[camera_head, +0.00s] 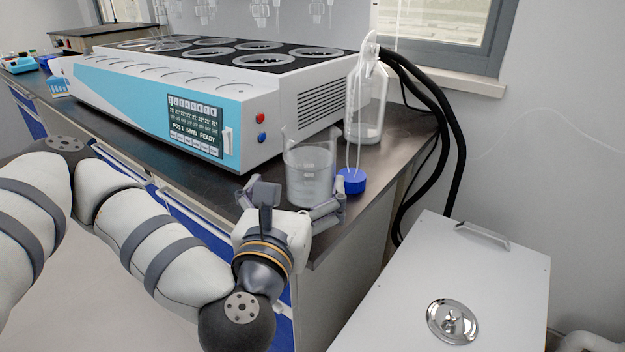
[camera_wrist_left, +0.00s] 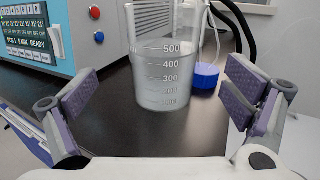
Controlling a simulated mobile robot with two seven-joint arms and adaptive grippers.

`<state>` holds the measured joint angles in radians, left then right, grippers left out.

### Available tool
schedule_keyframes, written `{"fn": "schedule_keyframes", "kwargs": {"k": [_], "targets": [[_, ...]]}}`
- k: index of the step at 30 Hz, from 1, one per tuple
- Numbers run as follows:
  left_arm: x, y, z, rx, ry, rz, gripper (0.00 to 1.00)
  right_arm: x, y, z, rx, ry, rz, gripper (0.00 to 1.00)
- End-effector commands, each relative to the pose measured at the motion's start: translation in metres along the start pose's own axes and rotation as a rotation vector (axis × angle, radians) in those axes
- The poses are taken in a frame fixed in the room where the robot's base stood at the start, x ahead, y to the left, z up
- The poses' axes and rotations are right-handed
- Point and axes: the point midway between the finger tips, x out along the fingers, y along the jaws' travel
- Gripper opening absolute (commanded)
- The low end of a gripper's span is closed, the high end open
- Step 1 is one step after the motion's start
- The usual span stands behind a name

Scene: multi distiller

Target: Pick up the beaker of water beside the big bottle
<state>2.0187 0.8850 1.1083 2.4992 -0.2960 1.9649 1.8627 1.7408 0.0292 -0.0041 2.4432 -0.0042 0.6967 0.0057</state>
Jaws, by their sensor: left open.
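The beaker of water (camera_head: 310,172) is clear glass with white graduations and stands upright on the dark bench top. In the left wrist view the beaker (camera_wrist_left: 167,75) sits ahead of and between the spread fingers. The big bottle (camera_head: 366,98) is clear, with some liquid at its bottom, and stands behind and to the right of the beaker. My left gripper (camera_head: 292,200) is open and empty, at the front edge of the bench, with a finger on each side of the near space. Its purple pads show in the left wrist view (camera_wrist_left: 165,100), apart from the beaker. My right gripper is not in view.
A blue cap (camera_head: 351,181) with a tube lies right of the beaker, near the right finger. The distiller machine (camera_head: 215,100) fills the bench to the left. Black hoses (camera_head: 440,110) hang at the bench's right end. A metal-lidded box (camera_head: 455,285) stands right.

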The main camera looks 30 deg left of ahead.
Motion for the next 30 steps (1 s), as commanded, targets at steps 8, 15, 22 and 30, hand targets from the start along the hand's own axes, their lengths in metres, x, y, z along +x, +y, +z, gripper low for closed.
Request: {"fn": "schedule_keyframes", "kwargs": {"k": [8, 15, 22, 30], "targets": [[0.036, 0.0, -0.001, 0.002, 0.003, 0.002, 0.95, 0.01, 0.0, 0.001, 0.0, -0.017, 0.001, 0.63], [0.078, -0.003, -0.001, 0.003, 0.004, 0.0, 0.95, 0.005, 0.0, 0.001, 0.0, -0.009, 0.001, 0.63], [0.084, -0.003, -0.002, 0.003, 0.006, -0.003, 0.95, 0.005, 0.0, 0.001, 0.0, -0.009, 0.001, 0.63], [0.084, -0.003, -0.002, 0.003, 0.006, -0.003, 0.41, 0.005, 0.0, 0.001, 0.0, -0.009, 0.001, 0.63]]}}
